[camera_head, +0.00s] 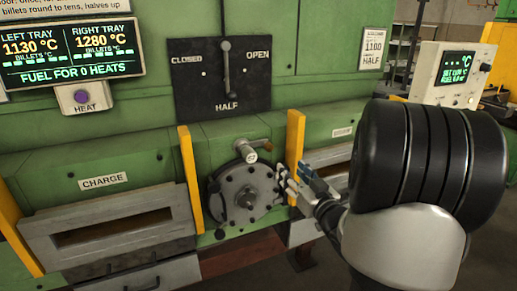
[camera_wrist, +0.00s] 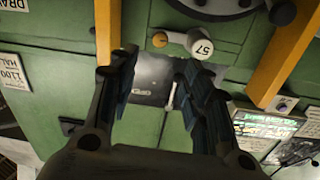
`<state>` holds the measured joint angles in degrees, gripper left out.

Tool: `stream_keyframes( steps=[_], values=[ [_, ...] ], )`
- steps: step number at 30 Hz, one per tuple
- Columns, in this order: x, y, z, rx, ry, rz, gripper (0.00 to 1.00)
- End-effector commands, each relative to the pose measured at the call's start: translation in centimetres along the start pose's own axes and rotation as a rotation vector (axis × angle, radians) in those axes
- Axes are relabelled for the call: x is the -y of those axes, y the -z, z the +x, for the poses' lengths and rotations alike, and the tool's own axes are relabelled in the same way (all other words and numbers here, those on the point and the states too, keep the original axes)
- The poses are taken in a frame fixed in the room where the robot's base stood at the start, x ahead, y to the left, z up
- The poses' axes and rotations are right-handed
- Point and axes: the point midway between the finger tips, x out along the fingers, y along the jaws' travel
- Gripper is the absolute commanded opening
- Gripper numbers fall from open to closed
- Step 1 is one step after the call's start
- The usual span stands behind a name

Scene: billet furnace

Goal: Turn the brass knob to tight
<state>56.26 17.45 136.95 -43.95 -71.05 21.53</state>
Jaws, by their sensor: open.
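A small brass knob (camera_head: 267,146) sits at the end of a short pale rod above the round grey door (camera_head: 240,198) in the head view. The rod joins a pale cap (camera_head: 251,157) with a number on its face. The brass knob (camera_wrist: 160,39) also shows in the wrist view, left of the cap marked 57 (camera_wrist: 201,46). My gripper (camera_head: 295,176) is open, to the right of the round door and below right of the knob. In the wrist view my gripper (camera_wrist: 155,68) has its blue-padded fingers apart, with nothing between them. I see no readable "tight" mark.
Yellow posts (camera_head: 189,178) stand on both sides of the round door; the right post (camera_head: 295,150) is close to my gripper. A black plate with a lever (camera_head: 225,72) marked CLOSED, HALF and OPEN is above. A CHARGE drawer front (camera_head: 110,225) is at left.

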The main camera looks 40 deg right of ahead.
Motion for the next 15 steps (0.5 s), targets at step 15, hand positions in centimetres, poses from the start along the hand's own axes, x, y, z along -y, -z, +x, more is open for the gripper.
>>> stream_keyframes(
  steps=[15],
  values=[
    [0.3, -0.2, 10.9, 0.0, 0.004, -0.002, 0.45]
  ],
)
